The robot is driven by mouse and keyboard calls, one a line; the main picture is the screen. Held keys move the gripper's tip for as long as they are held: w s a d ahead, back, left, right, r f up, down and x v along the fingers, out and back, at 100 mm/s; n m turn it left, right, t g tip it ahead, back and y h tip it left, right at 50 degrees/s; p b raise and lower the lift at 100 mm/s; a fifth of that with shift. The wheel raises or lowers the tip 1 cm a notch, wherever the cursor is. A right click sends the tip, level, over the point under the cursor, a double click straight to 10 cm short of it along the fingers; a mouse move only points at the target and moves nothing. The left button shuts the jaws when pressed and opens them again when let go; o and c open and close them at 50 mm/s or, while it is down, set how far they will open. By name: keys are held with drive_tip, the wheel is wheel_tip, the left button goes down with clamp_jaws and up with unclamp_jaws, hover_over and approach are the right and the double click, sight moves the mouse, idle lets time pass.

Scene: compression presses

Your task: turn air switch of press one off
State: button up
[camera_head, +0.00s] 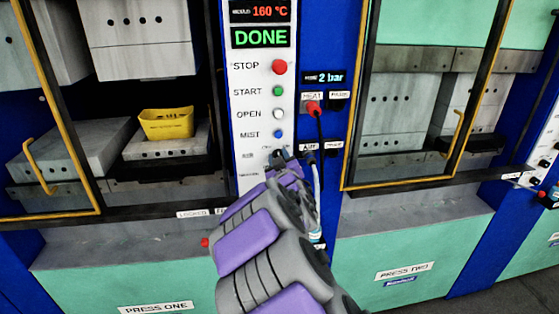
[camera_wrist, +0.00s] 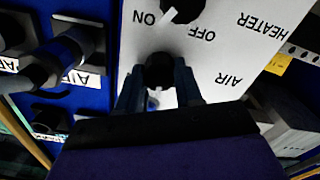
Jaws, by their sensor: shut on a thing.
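The white control panel (camera_head: 262,100) of press one stands in the middle of the head view. In the wrist view, which is upside down, the black air switch knob (camera_wrist: 158,68) sits beside the AIR label (camera_wrist: 228,80). My gripper (camera_wrist: 158,88) has a dark finger on each side of this knob and is shut on it. In the head view my gripper (camera_head: 283,158) is at the lower part of the panel, and my arm hides the air switch there. I cannot tell which way the knob points.
The heater switch knob (camera_wrist: 182,10) is close to the air switch, with ON and OFF labels near it. Hoses and plugs (camera_head: 313,108) are right of the panel. A yellow container (camera_head: 166,123) sits inside press one. Press two (camera_head: 405,266) is at right.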

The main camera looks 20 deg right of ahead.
drive_tip(key=shift+f+n+b, duration=0.1)
drive_tip(key=shift+n+b, duration=0.25)
drive_tip(key=shift+n, duration=1.65)
drive_tip(key=o, duration=1)
drive_tip(key=shift+a, duration=0.15)
